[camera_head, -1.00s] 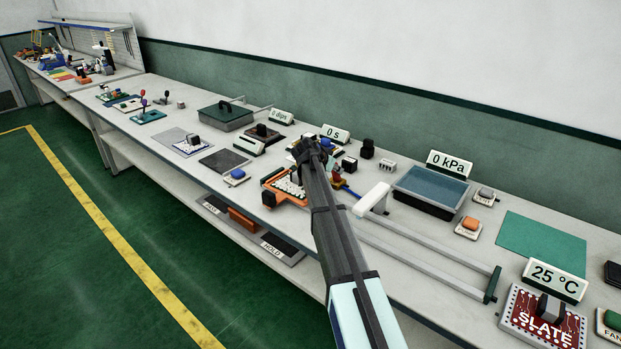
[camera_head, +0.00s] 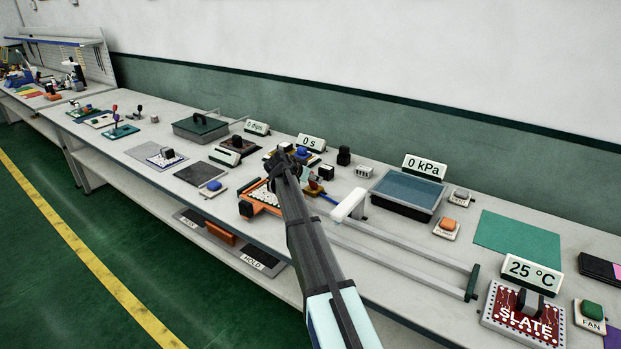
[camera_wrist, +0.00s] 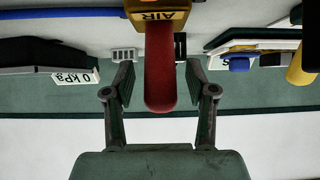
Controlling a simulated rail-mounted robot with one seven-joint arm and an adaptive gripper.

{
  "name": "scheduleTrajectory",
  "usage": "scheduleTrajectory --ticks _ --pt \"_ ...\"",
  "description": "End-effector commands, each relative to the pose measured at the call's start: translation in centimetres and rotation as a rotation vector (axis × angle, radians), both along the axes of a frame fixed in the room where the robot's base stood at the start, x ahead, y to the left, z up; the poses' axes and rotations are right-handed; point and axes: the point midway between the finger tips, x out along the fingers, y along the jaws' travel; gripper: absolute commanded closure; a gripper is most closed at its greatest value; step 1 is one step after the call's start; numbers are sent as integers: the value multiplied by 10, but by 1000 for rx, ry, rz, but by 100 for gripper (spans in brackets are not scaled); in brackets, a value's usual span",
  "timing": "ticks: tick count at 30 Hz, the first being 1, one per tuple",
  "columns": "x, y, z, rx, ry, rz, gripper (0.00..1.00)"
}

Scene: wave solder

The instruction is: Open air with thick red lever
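The thick red lever (camera_wrist: 160,70) stands out from a yellow block marked AIR (camera_wrist: 158,14) in the wrist view, which is upside down. My gripper (camera_wrist: 160,88) is open, with one dark finger on each side of the lever and a visible gap on both sides. In the head view my gripper (camera_head: 284,160) is over the bench, just left of and above the small red lever (camera_head: 313,186). My arm hides part of the area around it.
A blue-topped tank (camera_head: 408,188) with a 0 kPa sign (camera_head: 424,167) stands to the right. A white-ended rail frame (camera_head: 349,204) lies in front of it. An orange-framed tray (camera_head: 259,198) sits left of my arm. Small black blocks (camera_head: 344,156) stand behind.

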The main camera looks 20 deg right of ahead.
Motion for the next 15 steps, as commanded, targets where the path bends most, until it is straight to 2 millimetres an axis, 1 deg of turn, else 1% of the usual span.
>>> scheduleTrajectory --ticks 5,8,11,15 --pt "-1 2 2 0 0 0 44" --pt "-5 8 7 -1 -1 1 44" --pt "-12 17 15 -1 -2 2 44" --pt "-23 35 31 -1 -3 2 44"
